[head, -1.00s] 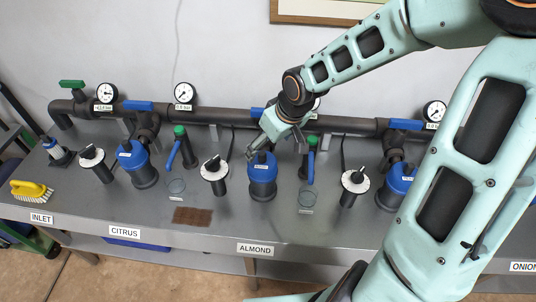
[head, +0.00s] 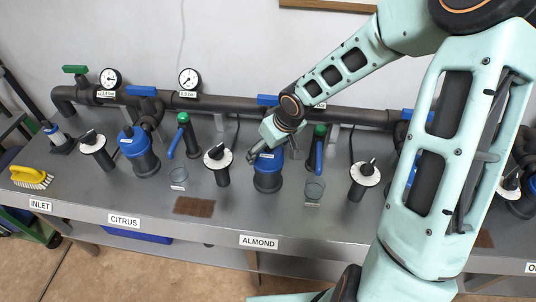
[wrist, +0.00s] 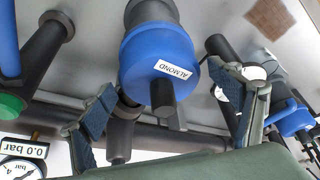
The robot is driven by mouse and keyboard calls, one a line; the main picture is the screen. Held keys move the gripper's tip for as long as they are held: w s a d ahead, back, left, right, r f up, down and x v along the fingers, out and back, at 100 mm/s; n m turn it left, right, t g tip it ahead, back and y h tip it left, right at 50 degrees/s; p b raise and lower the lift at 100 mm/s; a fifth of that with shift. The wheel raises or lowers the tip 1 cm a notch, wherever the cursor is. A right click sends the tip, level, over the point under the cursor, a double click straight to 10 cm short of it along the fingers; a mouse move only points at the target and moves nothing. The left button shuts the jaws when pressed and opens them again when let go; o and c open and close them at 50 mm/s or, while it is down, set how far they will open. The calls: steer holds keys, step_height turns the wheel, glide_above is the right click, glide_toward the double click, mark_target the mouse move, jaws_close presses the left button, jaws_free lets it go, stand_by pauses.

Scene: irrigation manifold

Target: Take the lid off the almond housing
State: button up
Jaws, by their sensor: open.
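The almond housing (head: 267,183) stands on the metal bench above the ALMOND label, a dark body with a blue lid (head: 270,158) on top. The lid is on the housing. In the wrist view the blue lid (wrist: 150,50) carries an ALMOND tag (wrist: 173,69) and a dark knob (wrist: 163,97) sticking out towards me. My gripper (head: 258,152) is just above and behind the lid in the head view, partly covering it. In the wrist view my gripper (wrist: 168,105) is open, its two fingers apart on either side of the knob, holding nothing. I cannot tell any contact.
A dial valve (head: 217,158) stands left of the housing; a blue-handled tap (head: 319,150) and a clear cup (head: 314,188) stand close on its right. The dark main pipe (head: 220,105) runs behind. The bench front near the ALMOND label (head: 258,242) is clear.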

steer(key=shift+f, duration=0.15)
steer(key=c, duration=1.2)
